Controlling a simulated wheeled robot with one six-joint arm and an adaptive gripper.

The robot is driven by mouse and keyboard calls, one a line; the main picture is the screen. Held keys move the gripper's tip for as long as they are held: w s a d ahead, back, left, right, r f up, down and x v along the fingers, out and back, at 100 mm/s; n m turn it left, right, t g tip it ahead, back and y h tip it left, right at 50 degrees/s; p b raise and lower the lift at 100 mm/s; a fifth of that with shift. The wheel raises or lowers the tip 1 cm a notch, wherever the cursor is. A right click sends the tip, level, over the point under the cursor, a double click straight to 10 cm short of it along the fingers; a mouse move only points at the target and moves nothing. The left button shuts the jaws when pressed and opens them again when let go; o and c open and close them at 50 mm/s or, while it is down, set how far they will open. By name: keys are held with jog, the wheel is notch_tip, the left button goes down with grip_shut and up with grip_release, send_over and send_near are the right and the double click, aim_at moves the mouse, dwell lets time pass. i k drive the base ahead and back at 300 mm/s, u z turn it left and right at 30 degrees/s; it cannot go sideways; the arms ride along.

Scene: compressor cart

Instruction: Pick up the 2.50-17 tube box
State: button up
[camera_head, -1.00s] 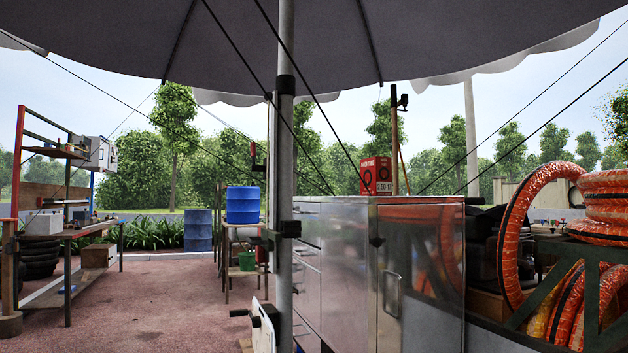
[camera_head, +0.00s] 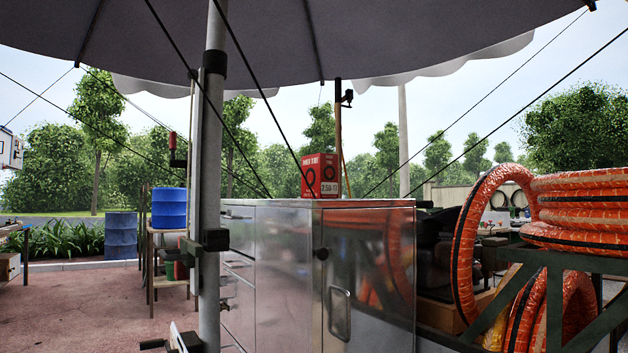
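The red 2.50-17 tube box (camera_head: 320,174) stands upright on top of the metal cabinet (camera_head: 284,270), near its back edge. It has a dark ring picture on its front and a pale label reading 2.50-17 on its side. Nothing touches the box except the cabinet top beneath it. My gripper is not in view.
A grey umbrella pole (camera_head: 211,150) stands in front of the cabinet's left part, with thin dark cords slanting across the view. Orange-wrapped tyres (camera_head: 590,207) sit on a green rack at the right. A blue drum (camera_head: 169,208) stands on a stand at the left. Paved ground lies open at lower left.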

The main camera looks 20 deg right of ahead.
aim_at(321, 170)
jog(key=z, duration=0.45)
jog(key=i, duration=0.65)
jog(key=z, duration=0.65)
